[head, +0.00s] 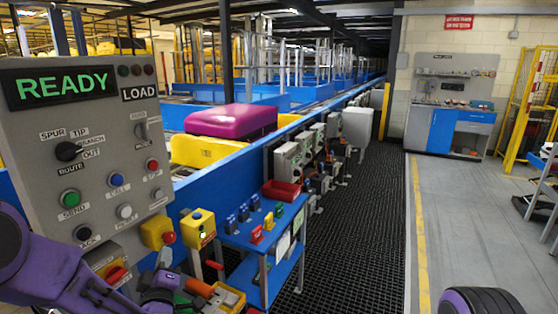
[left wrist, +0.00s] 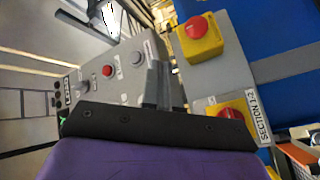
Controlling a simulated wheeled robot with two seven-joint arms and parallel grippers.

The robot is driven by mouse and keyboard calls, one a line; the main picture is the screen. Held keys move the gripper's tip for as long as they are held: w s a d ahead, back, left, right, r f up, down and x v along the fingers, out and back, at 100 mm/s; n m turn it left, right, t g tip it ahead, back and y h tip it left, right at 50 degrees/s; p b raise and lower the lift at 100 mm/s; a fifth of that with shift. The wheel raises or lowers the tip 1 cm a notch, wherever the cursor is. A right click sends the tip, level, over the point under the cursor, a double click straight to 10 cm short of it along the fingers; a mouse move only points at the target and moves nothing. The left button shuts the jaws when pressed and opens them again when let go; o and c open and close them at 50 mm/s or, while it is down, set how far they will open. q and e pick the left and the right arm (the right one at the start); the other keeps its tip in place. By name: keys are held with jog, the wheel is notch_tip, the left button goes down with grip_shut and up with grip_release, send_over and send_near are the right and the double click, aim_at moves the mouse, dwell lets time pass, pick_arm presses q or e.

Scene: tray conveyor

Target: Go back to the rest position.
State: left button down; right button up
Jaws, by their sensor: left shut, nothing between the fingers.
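My left arm comes in from the lower left of the head view, purple with grey and dark parts. My left gripper (head: 168,288) is low, in front of the lower edge of the grey control panel (head: 100,155). In the left wrist view my left gripper (left wrist: 153,84) shows its dark palm and short grey fingers, shut and empty. The panel's buttons and a yellow box with a red stop button (left wrist: 195,32) lie beyond the fingers. I cannot tell how near the fingers are to them. A dark and purple part of my body shows at the bottom right; my right gripper is not in view.
The panel's display reads READY. A blue stand (head: 255,240) with a red bin (head: 281,190) and small controls is right of the panel. Black floor matting (head: 360,215) is clear; a workbench (head: 452,125) stands at the back right.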

pick_arm(q)
jog(key=s+d+f+m+g+h+b, duration=0.1)
jog(key=s+f+m+g, duration=0.2)
jog(key=f, duration=0.5)
jog(key=s+d+f+m+g+h, duration=0.15)
jog(key=s+f, duration=0.25)
jog(key=f, duration=0.4)
jog(key=s+f+m+g+b, duration=0.1)
jog(key=s+f+g, duration=0.4)
jog(key=s+f, duration=0.5)
jog(key=s+a+f+m+g+b, duration=0.1)
jog(key=s+f+g, duration=0.4)
jog(key=s+f, duration=0.6)
jog(key=s+m+b, duration=0.1)
jog(key=s, duration=0.7)
jog(key=shift+s+a+f, duration=0.2)
jog(key=shift+g, duration=0.25)
